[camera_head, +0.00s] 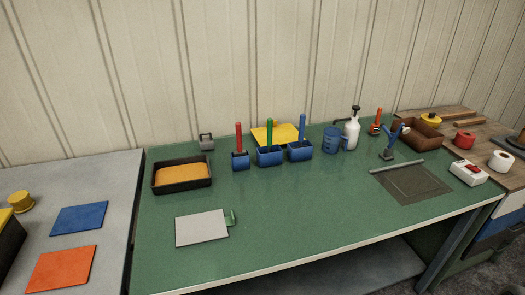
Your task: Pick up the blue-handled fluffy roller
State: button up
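Three upright handles stand in a row of blue holders near the middle of the green bench (290,215): a red one (238,137), a green one (269,133) and, rightmost, a blue one (302,127). The blue handle rises from its blue holder (299,152); the roller head is hidden, so I cannot tell whether it is fluffy. Another tool with a blue handle (397,133) leans in a small dark grey stand further right; its head is too small to make out. My gripper is not in view.
A black tray with an orange fill (181,175), a yellow block (277,135), a blue jug (332,139), a white pump bottle (352,130) and a brown box (418,136) surround the row. A grey board (201,228) lies in front. The bench's front middle is clear.

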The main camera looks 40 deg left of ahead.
aim_at(302, 122)
jog(key=u, duration=1.85)
